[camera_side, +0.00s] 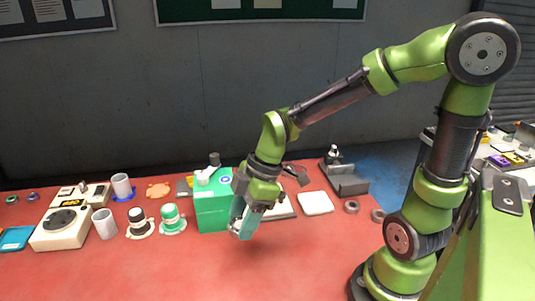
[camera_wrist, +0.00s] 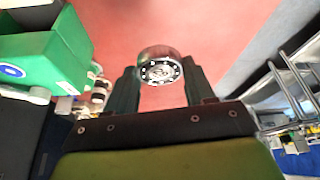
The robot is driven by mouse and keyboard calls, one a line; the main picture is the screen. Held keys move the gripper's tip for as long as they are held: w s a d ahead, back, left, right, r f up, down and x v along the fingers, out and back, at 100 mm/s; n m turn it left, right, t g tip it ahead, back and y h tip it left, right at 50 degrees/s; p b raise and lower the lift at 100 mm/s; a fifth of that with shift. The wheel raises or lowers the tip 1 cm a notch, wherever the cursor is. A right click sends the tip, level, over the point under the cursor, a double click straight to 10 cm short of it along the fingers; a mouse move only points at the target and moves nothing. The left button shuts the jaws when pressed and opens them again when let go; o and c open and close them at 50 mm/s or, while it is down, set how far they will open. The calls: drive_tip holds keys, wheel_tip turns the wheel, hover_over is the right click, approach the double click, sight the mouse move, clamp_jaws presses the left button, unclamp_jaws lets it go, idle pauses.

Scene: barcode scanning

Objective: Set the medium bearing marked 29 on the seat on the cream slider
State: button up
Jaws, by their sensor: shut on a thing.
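My gripper (camera_side: 244,222) hangs over the red bench in front of the green box. In the wrist view my gripper (camera_wrist: 160,82) is shut on a round metal bearing (camera_wrist: 159,66) with a ring of balls on its face. No number can be read on it, and it is not clear in the side view. Two other grey rings, one (camera_side: 352,206) and another (camera_side: 377,215), lie on the bench at the right. A flat cream-white block (camera_side: 316,203) lies right of my gripper; I cannot tell whether it is the cream slider, and no seat is clear.
The green box (camera_side: 213,215) stands close behind and left of my gripper. A grey metal bracket (camera_side: 346,181) stands at the back right. A cream machine with a dark dial (camera_side: 62,226), cups and capped bottles crowd the left. The front of the red bench is clear.

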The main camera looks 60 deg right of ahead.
drive_tip(key=shift+w+d+r, duration=0.2)
drive_tip(key=shift+r, duration=0.35)
drive_tip(key=shift+w+d+r, duration=0.15)
drive_tip(key=shift+w+r, duration=0.05)
drive_tip(key=shift+r, duration=0.3)
drive_tip(key=w+d+m+t+h, duration=0.1)
drive_tip(key=w+d+m, duration=0.1)
drive_tip(key=w+d, duration=0.5)
drive_tip(key=w+d+m, duration=0.2)
drive_tip(key=d+m, duration=0.1)
drive_tip(key=d, duration=0.8)
drive_tip(key=shift+n, duration=0.3)
wheel_tip(320, 180, down, 8)
drive_tip(key=shift+s+f, duration=0.1)
drive_tip(key=shift+f, duration=2.6)
drive_tip(key=shift+f, duration=0.2)
drive_tip(key=o, duration=1.2)
drive_tip(key=shift+o, duration=0.2)
